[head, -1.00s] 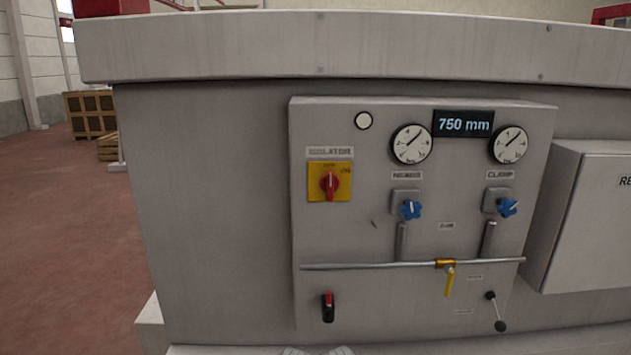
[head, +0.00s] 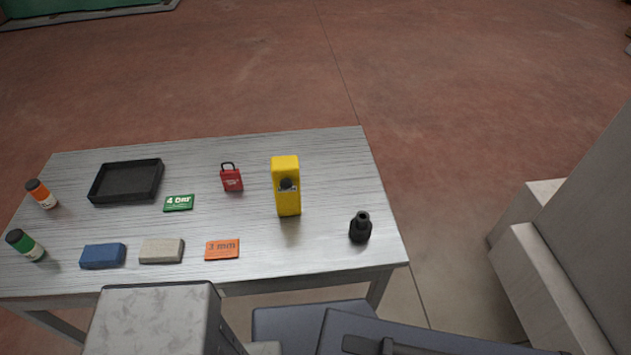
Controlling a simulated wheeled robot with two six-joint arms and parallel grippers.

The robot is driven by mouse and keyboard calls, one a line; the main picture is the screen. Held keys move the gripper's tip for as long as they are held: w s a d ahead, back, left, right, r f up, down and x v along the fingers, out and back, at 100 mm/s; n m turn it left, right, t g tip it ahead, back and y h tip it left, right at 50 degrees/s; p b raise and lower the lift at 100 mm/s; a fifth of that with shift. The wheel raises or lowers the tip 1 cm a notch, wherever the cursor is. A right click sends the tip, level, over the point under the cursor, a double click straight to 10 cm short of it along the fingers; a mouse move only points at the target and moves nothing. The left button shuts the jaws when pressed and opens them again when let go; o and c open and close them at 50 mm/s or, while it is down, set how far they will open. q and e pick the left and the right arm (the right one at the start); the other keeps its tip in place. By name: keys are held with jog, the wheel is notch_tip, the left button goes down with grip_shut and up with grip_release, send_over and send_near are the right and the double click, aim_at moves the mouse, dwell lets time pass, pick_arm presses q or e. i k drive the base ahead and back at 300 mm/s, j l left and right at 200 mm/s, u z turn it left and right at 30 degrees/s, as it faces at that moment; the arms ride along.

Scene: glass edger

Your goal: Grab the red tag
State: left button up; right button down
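No piece plainly reads as a red tag. The only red item on the metal table (head: 330,254) is a small red padlock-shaped piece (head: 231,180) with a dark shackle and pale, unreadable print. It stands near the middle of the table, left of a yellow block-shaped device (head: 286,187). A flat orange card (head: 222,250) marked "3 mm" lies near the front edge. A green card (head: 178,203) lies left of the red piece. Neither of my grippers shows in the head view.
A black tray (head: 126,182) sits at the back left. A blue block (head: 103,256) and a grey block (head: 161,251) lie in front. A black fitting (head: 360,228) stands at the right.

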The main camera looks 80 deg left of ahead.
aim_at(231, 180)
jog(key=l+u, duration=0.3)
jog(key=u, duration=3.25)
jog(key=k+z, duration=0.15)
jog(key=i+l, duration=0.05)
